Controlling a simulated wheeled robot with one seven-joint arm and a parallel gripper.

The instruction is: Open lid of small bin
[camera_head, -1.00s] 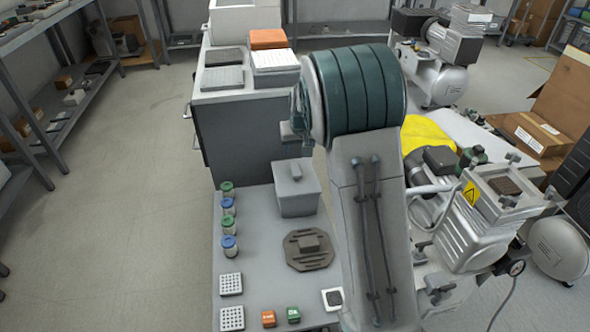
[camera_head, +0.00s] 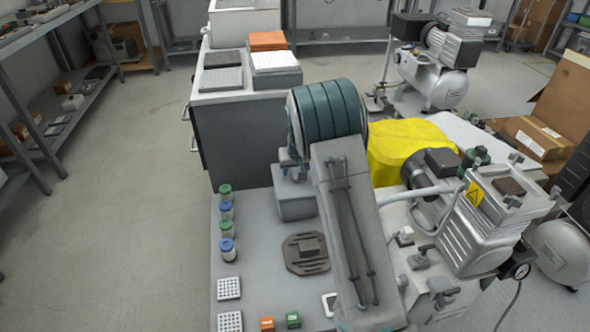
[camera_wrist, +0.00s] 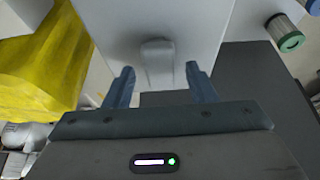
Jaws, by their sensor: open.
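The small bin (camera_head: 296,206) is a light grey box on the grey bench. Its lid is closed, and my arm partly hides it in the head view. My gripper (camera_wrist: 160,70) is open, with one blue-grey finger on each side of the handle's near end. I cannot tell whether the fingers touch the lid.
Several jars with green and blue lids (camera_head: 227,228) stand along the bench's left edge. A dark octagonal plate (camera_head: 306,253) lies in front of the bin. White racks (camera_head: 229,288) and small orange and green boxes (camera_head: 292,319) lie nearer. A yellow cover (camera_head: 400,145) and a compressor (camera_head: 480,225) stand to the right.

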